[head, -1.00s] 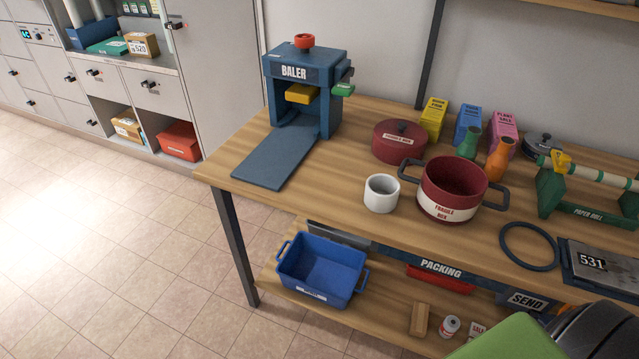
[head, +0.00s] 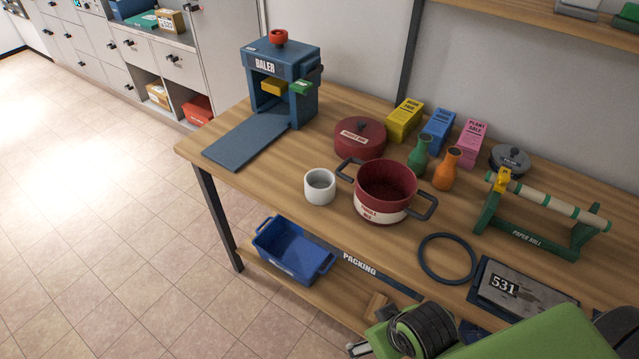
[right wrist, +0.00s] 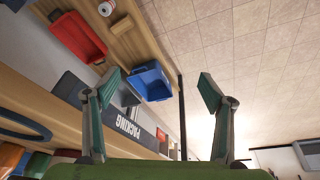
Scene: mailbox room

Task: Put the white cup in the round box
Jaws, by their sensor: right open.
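The white cup (head: 319,187) stands upright and empty on the wooden table, just left of the round box. The round box (head: 384,192) is a dark red open pot with two dark handles and a white label band. A dark red lid (head: 360,137) lies behind it on the table. My right gripper (right wrist: 160,88) shows in the right wrist view with its fingers spread and nothing between them. Its green arm enters the head view at bottom right, in front of the table and apart from the cup. My left gripper is not in view.
A blue baler (head: 280,80) stands at the table's left end. Bottles (head: 447,170), coloured boxes and a paper roll stand (head: 540,222) are behind and right. A dark ring (head: 447,259) lies front right. A blue bin (head: 292,252) sits on the lower shelf.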

